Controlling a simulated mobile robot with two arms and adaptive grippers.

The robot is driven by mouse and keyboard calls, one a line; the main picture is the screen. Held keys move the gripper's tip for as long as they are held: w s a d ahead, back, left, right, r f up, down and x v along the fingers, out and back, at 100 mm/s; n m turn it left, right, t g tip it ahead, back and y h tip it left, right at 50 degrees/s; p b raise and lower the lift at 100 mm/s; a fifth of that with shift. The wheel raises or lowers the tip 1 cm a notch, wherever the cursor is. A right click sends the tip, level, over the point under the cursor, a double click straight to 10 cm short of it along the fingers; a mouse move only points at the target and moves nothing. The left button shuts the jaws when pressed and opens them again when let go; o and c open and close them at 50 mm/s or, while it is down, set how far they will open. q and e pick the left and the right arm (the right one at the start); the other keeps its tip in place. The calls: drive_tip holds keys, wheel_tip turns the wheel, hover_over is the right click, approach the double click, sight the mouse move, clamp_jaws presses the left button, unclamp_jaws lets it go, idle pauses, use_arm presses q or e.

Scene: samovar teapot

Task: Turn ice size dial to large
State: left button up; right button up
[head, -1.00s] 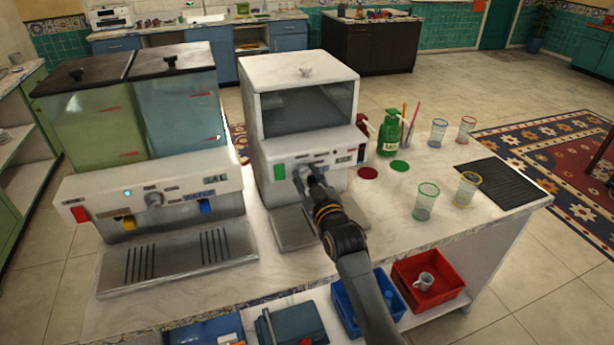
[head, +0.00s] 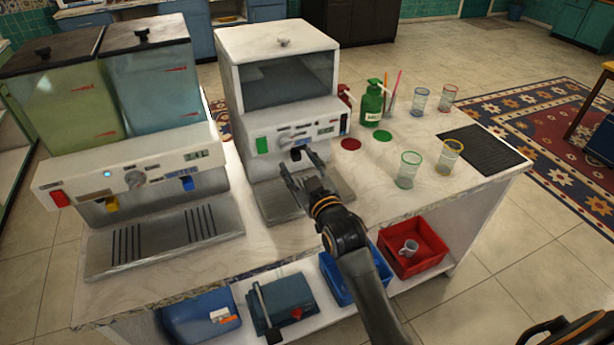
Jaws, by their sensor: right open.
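The ice machine (head: 280,85) is a white box with a dark window, standing in the middle of the counter. Its round grey dial (head: 284,142) sits on the front panel, right of a green switch (head: 262,145). The dial is uncovered, but its setting is too small to read. My right gripper (head: 300,166) is open and empty in front of the panel, just below the dial and apart from it. Its fingers are spread near the dark spout under the panel.
A two-tank drink dispenser (head: 125,150) stands to the left. Right of the machine are a green bottle (head: 372,104), a red disc (head: 351,144) and several glasses. A red bin (head: 415,245) with a mug and a blue bin (head: 345,280) sit on the shelf below.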

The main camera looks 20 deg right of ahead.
drive_tip(key=s, duration=0.5)
drive_tip(key=shift+s+d, duration=0.1)
drive_tip(key=shift+s, duration=0.15)
